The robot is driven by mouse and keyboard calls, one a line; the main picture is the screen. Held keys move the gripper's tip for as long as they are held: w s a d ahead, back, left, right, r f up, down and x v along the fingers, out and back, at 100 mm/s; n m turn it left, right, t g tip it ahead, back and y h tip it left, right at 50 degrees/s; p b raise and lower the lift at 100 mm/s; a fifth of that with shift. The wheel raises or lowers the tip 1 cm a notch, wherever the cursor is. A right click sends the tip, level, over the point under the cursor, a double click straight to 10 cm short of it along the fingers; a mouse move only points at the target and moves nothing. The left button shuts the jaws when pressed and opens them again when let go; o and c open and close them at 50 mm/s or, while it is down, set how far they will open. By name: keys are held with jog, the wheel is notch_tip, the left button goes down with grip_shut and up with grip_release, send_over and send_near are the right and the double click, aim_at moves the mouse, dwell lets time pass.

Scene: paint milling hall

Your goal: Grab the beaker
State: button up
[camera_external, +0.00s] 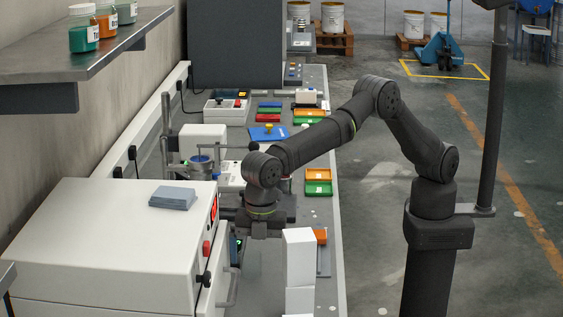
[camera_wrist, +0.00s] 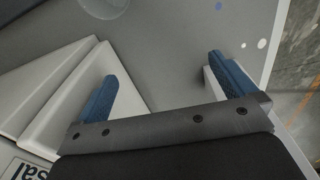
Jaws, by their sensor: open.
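A round, see-through shape (camera_wrist: 104,5), cut off by the top edge of the wrist view, may be the beaker, lying beyond my fingertips on the grey bench. In the external view my gripper (camera_external: 238,246) hangs low over the bench, between the white cabinet and the white boxes, and is partly hidden.
A large white cabinet (camera_external: 110,240) with a handle stands close on the left. White boxes (camera_external: 299,258) stand close on the right. Coloured trays (camera_external: 318,175), a blue plate (camera_external: 268,133) and bench devices stand farther back. A shelf (camera_external: 90,50) with jars overhangs at upper left.

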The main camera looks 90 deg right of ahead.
jog(key=c, duration=0.5)
notch_tip(320, 180, up, 16)
send_over(251, 264)
jog(key=d, duration=0.2)
jog(key=shift+n, duration=0.3)
notch_tip(251, 264, down, 17)
jog(key=shift+d+f, duration=0.1)
jog(key=shift+d, duration=0.05)
jog(key=shift+w+d+f, duration=0.1)
jog(key=shift+d+f, duration=0.05)
jog(key=shift+f, duration=1.3)
jog(key=shift+w+d+f, duration=0.1)
jog(key=shift+f, duration=1.3)
